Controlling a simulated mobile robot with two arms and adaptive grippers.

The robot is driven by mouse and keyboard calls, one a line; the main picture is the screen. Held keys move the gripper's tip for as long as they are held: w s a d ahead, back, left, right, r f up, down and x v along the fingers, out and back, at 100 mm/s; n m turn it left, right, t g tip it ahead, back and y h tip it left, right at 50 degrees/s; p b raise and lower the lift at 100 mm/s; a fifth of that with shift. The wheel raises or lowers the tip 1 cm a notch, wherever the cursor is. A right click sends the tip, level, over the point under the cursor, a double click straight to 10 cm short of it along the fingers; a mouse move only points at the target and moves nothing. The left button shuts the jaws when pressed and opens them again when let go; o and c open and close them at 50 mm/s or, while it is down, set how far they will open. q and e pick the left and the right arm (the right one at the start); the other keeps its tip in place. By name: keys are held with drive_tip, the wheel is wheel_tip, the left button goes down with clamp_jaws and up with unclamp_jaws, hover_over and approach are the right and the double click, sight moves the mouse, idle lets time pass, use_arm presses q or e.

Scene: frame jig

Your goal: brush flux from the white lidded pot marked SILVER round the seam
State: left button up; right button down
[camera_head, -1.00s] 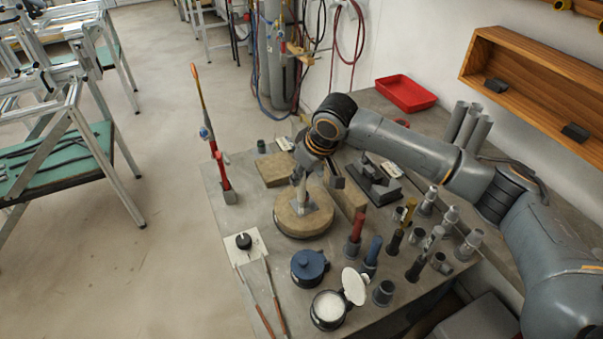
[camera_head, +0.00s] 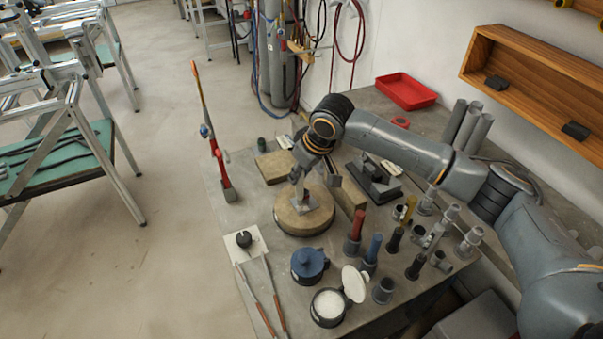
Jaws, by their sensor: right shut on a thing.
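The open pot (camera_head: 327,306) near the front of the bench holds white paste. Its white lid (camera_head: 354,284) is tipped open on its right side; I cannot read any marking. A blue lidded pot (camera_head: 309,262) stands shut just behind it. A round tan block (camera_head: 290,222) carries a small grey metal workpiece (camera_head: 309,208); its seam is too small to make out. My right gripper (camera_head: 299,184) is over this workpiece, pointing down, shut on a slim tool, apparently the flux brush. The tool's tip is close to the workpiece; I cannot tell whether it touches. My left gripper is not in view.
Holders with red (camera_head: 357,224), blue (camera_head: 375,248) and other handles crowd the bench right of the pots. Two thin rods (camera_head: 271,292) lie at the front left. A red torch (camera_head: 221,172) stands at the left edge. A red tray (camera_head: 405,92) is at the back.

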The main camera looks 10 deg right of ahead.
drive_tip(key=shift+w+a, duration=0.2)
drive_tip(key=shift+w, duration=0.5)
drive_tip(key=shift+w+a, duration=0.2)
drive_tip(key=shift+w, duration=0.45)
drive_tip(key=shift+w+a, duration=0.2)
drive_tip(key=shift+w, duration=0.5)
drive_tip(key=shift+s+d+f+p, duration=0.1)
drive_tip(key=shift+s+d+p, duration=0.15)
drive_tip(key=shift+s+p, duration=0.6)
drive_tip(key=shift+s+d+r+p, duration=0.1)
drive_tip(key=shift+s+d+p, duration=0.1)
drive_tip(key=shift+s+p, duration=0.6)
drive_tip(key=shift+s+d+f+p, duration=0.1)
drive_tip(key=shift+s+d+p, duration=0.15)
drive_tip(key=shift+s+p, duration=0.6)
drive_tip(key=shift+w+a+b, duration=0.2)
drive_tip(key=shift+w+a, duration=0.05)
drive_tip(key=shift+w, duration=0.6)
drive_tip(key=shift+w+a+b, duration=0.2)
drive_tip(key=shift+w, duration=0.65)
drive_tip(key=shift+w+a+b, duration=0.2)
drive_tip(key=shift+w+a, duration=0.05)
drive_tip(key=shift+w, duration=0.6)
drive_tip(key=shift+s+r, duration=0.1)
drive_tip(key=shift+r, duration=0.1)
